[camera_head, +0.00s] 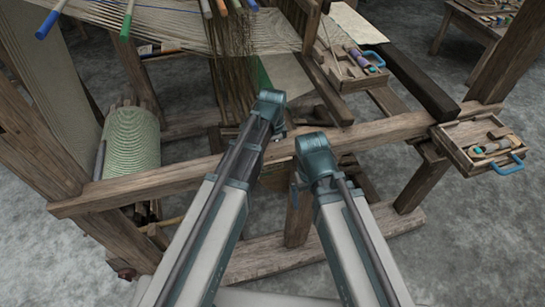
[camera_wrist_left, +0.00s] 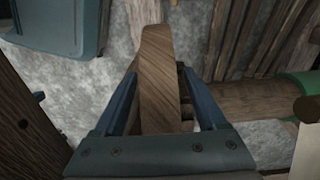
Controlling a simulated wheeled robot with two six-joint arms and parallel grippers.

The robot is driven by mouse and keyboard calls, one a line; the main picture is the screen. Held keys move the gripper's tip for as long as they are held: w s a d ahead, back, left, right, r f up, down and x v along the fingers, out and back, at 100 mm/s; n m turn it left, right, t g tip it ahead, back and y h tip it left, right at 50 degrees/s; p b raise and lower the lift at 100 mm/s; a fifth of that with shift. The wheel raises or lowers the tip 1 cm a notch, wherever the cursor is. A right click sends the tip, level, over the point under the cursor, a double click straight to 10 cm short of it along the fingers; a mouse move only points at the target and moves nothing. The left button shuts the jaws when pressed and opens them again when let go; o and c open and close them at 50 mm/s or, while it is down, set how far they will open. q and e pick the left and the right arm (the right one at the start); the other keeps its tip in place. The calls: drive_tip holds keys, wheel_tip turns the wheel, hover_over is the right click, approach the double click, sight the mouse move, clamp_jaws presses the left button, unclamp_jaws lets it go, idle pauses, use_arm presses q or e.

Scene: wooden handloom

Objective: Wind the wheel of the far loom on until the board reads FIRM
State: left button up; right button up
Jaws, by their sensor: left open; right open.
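In the left wrist view a curved wooden piece (camera_wrist_left: 158,75), perhaps the wheel seen edge-on, stands between the fingers of my left gripper (camera_wrist_left: 158,105). The fingers are open on either side of it; I cannot tell whether they touch it. In the head view my left gripper is hidden beyond the end of its arm. My right gripper (camera_head: 295,188) shows only in part below its wrist, by the loom's front rail, open with nothing seen in it. The wheel cannot be made out in the head view. No board with a readable word shows.
The loom's wooden rail (camera_head: 180,181) crosses below my wrists. A roll of pale green cloth (camera_head: 132,140) is at left. A tool tray (camera_head: 462,150) with a blue handle sits at the right end. Threads and coloured rods are at the top. Grey floor (camera_head: 470,240) is clear at right.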

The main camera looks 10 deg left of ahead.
use_arm(q)
clamp_jaws()
idle(0.3)
idle(1.1)
